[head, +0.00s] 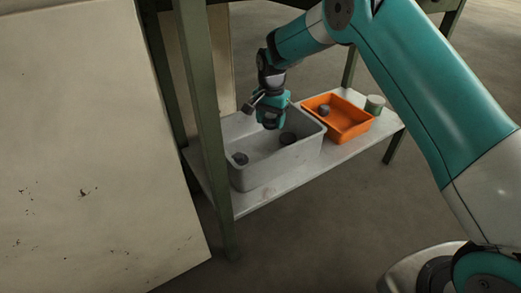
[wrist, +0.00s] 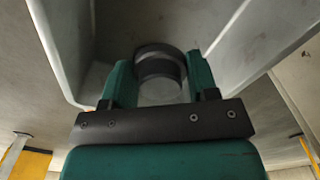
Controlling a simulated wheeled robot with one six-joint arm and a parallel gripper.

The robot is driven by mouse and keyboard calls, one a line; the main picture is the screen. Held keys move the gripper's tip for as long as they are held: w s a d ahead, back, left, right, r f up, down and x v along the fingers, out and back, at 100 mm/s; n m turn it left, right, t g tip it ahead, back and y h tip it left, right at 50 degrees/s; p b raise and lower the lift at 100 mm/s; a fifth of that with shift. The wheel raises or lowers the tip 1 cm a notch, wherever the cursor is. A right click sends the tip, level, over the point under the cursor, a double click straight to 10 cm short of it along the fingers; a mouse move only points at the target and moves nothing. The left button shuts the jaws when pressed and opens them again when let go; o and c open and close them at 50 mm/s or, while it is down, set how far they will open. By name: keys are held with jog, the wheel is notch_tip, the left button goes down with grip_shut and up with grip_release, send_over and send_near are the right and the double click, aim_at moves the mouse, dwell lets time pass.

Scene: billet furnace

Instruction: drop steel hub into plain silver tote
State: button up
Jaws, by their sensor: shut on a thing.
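The silver-grey tote (head: 308,153) stands on the low shelf in the head view, and its walls fill much of the wrist view (wrist: 237,55). My gripper (head: 271,119) is over the tote's opening, pointing down. In the wrist view, its green fingers (wrist: 160,82) are shut on a dark grey, round steel hub (wrist: 159,65). The tote's inside shows behind the hub. In the head view, two dark round pieces show within the tote, one at the left (head: 240,158) and one right of my gripper (head: 288,138). I cannot tell whether the right one is the held hub.
An orange tray (head: 350,133) with a dark round piece (head: 325,110) stands right of the tote. A pale green-and-white can (head: 374,104) is beyond it. The shelf (head: 260,200) sits between green table legs (head: 205,110), under a tabletop. A large pale panel (head: 90,130) stands at left.

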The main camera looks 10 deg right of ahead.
jog(key=shift+f, duration=0.25)
jog(key=o, duration=1.3)
notch_tip(320, 180, up, 8)
jog(key=p, duration=0.4)
jog(key=shift+f+p, duration=0.2)
jog(key=shift+p, duration=0.1)
jog(key=shift+f, duration=0.1)
